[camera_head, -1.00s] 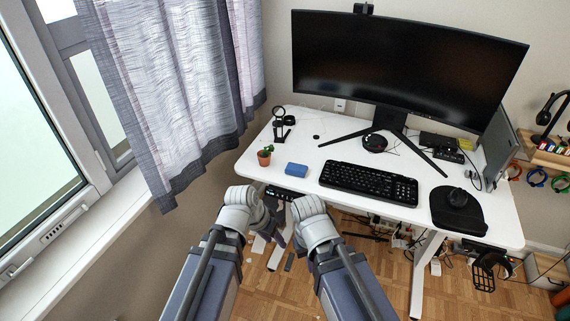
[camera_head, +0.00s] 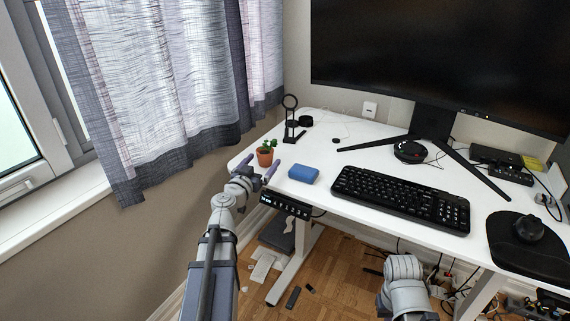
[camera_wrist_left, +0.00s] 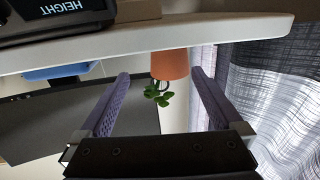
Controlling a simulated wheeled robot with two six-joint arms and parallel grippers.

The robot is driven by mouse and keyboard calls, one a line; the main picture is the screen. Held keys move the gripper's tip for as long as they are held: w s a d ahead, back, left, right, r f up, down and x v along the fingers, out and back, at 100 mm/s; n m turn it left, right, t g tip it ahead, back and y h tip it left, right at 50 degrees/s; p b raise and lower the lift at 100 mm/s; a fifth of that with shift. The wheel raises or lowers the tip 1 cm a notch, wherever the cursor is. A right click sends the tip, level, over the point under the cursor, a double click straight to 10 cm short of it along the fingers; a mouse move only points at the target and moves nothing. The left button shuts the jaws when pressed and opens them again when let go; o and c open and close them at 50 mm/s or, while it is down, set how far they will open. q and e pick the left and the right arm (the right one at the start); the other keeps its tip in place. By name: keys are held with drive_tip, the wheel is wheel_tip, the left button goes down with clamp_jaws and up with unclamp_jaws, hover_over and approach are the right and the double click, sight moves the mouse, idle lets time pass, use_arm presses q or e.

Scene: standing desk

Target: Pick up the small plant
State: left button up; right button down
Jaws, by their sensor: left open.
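The small plant (camera_head: 266,152), green leaves in a terracotta pot, stands at the front left corner of the white desk. My left gripper (camera_head: 259,167) is open at the desk's front edge, its two purple fingers pointing at the pot. In the left wrist view the picture is turned over: the plant (camera_wrist_left: 169,66) shows between and beyond the fingertips of the open left gripper (camera_wrist_left: 160,74), with no contact visible. My right arm's wrist shows at the bottom of the head view, but its fingers do not.
A blue block (camera_head: 303,173) lies right of the plant, and a black ring stand (camera_head: 290,120) is behind it. The keyboard (camera_head: 400,198) lies further right. A height control panel (camera_head: 285,205) hangs under the desk edge. A curtain (camera_head: 175,80) hangs left.

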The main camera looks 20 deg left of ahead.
sight(268, 148)
use_arm(q)
drive_tip(key=shift+w+a+f+y, duration=0.3)
drive_tip(key=shift+w+a, duration=0.15)
drive_tip(key=shift+a, duration=0.15)
drive_tip(key=shift+w+a+r, duration=0.1)
drive_tip(key=shift+w+a, duration=0.05)
drive_tip(key=shift+w, duration=1.15)
drive_tip(key=shift+w+a+r, duration=0.1)
drive_tip(key=shift+w+a, duration=0.1)
drive_tip(key=shift+w, duration=1.1)
drive_tip(key=shift+w+a, duration=0.15)
drive_tip(key=shift+w, duration=1.15)
drive_tip(key=shift+s, duration=0.1)
drive_tip(key=c, duration=1.5)
